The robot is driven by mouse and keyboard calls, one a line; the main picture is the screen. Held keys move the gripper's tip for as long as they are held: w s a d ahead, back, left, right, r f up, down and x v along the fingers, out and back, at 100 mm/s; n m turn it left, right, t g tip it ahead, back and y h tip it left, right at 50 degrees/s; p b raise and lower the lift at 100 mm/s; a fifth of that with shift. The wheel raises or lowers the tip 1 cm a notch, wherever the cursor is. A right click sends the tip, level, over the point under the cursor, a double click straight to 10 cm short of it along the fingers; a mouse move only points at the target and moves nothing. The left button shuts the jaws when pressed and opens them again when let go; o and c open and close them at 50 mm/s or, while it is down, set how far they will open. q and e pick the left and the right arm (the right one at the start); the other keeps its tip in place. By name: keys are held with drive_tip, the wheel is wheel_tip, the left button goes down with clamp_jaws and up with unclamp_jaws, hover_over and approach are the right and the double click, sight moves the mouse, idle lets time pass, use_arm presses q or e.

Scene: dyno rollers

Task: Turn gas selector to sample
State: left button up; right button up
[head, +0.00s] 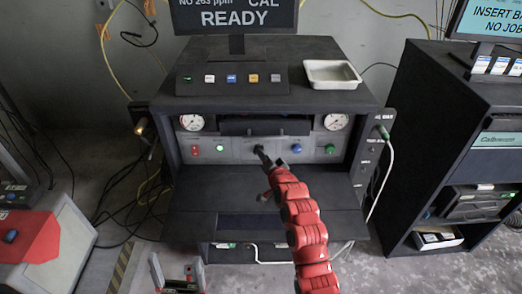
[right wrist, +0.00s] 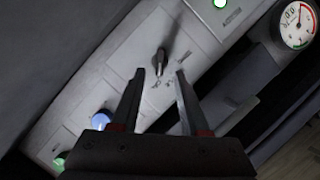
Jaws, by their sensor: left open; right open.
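The gas selector is a small dark lever on the pale front panel of the dark bench. In the right wrist view the selector (right wrist: 160,63) stands out from the panel between and just beyond my fingertips, with small markings beside it. My right gripper (right wrist: 164,78) is open around its line, and no contact shows. In the head view my right gripper (head: 262,155) is at the middle of the panel and largely covers the selector. My left gripper (head: 178,272) is open and empty at the bottom left, low in front of the bench.
Beside the selector are a lit green button (head: 220,148), a blue knob (head: 297,148) and a green knob (head: 330,149). Gauges (head: 192,122) sit above. A dark shelf (head: 225,180) lies below the panel. A white tray (head: 332,74) and a monitor (head: 236,16) reading "READY" stand on top.

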drive_tip(key=x, duration=0.3)
drive_tip(key=shift+w+a+f, duration=0.1)
drive_tip(key=shift+w+f, duration=0.05)
drive_tip(key=shift+f, duration=0.05)
drive_tip(key=shift+w, duration=0.3)
clamp_jaws()
